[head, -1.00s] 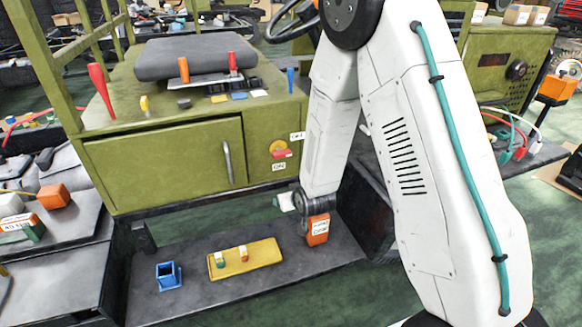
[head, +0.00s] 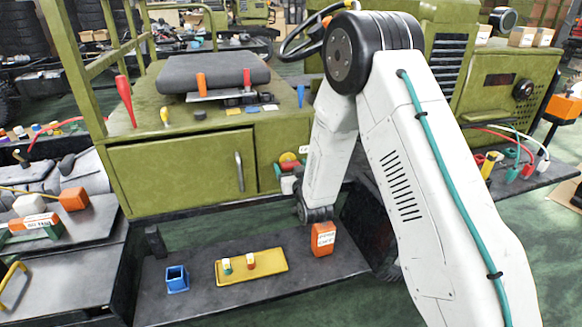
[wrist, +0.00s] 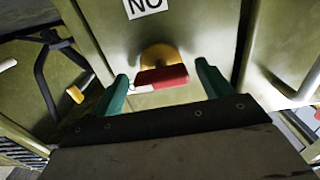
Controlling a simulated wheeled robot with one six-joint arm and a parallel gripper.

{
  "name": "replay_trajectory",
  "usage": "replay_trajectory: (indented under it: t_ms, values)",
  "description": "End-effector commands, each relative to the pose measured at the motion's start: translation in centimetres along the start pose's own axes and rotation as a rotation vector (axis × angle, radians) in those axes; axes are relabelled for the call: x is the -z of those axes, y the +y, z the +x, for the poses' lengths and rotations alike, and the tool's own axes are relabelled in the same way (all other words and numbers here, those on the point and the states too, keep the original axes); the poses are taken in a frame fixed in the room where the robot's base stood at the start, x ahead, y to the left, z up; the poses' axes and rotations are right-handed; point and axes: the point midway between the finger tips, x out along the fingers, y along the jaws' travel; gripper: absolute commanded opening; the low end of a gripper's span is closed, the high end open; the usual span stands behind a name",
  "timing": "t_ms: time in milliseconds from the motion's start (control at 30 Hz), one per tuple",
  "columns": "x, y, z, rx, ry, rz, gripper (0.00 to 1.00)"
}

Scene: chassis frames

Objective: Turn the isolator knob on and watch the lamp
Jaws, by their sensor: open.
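The isolator knob is a red bar (wrist: 160,77) on a yellow round plate (wrist: 158,56), on the olive cabinet front. In the head view the knob (head: 288,165) shows right of the cabinet door, partly hidden by my arm. My gripper (wrist: 162,76) is open, its two green fingers on either side of the red bar. I cannot tell whether they touch it. The red bar lies roughly level in the wrist view. An ON label (wrist: 146,6) shows upside down beyond the knob. I cannot make out a lamp in either view.
Below the cabinet, a dark shelf (head: 205,300) holds a blue holder (head: 177,280), a yellow tray (head: 275,266) with small pieces, and an orange box (head: 323,240). The cabinet door handle (head: 239,172) stands left of the knob.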

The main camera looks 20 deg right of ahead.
Motion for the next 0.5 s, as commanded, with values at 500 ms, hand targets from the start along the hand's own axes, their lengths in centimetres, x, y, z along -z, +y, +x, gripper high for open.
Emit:
replay_trajectory:
  t_ms: [500]
  values:
    - [-0.01, -0.19, 0.97, 0.002, -0.001, 0.0, 0.45]
